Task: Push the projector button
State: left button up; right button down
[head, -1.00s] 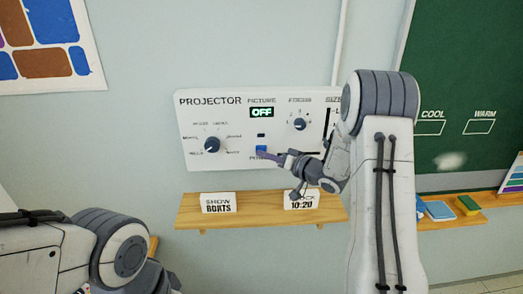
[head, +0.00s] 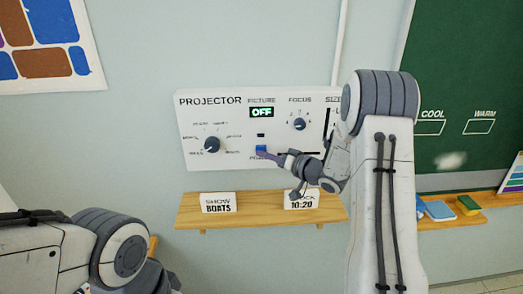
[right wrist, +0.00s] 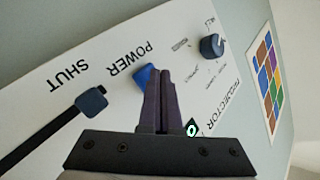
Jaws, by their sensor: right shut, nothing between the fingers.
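The white projector panel (head: 225,120) is on the wall, with its picture display (head: 262,112) reading OFF. The blue power button (head: 261,149) sits low in the middle of the panel; it also shows in the right wrist view (right wrist: 143,76). My right gripper (head: 266,154) is shut and empty, its fingertips at the button and partly over it. In the right wrist view the fingertips (right wrist: 160,72) overlap the button's edge; I cannot tell if they touch it. My left arm is at the lower left, and its gripper is out of view.
A round dial (head: 212,145) is left of the button and a focus knob (head: 299,124) is above right. The right wrist view shows a dark slider knob (right wrist: 92,100) by the word SHUT. A wooden shelf (head: 260,212) with two small signs is below the panel.

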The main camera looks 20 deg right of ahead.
jog(key=shift+w, duration=0.15)
dwell(0.5)
jog(key=shift+w+d, duration=0.15)
jog(key=shift+w, duration=0.15)
jog(key=shift+s, duration=0.4)
dwell(0.4)
jog(key=s+a, duration=0.2)
jog(key=s, duration=0.3)
jog(key=shift+s, duration=0.4)
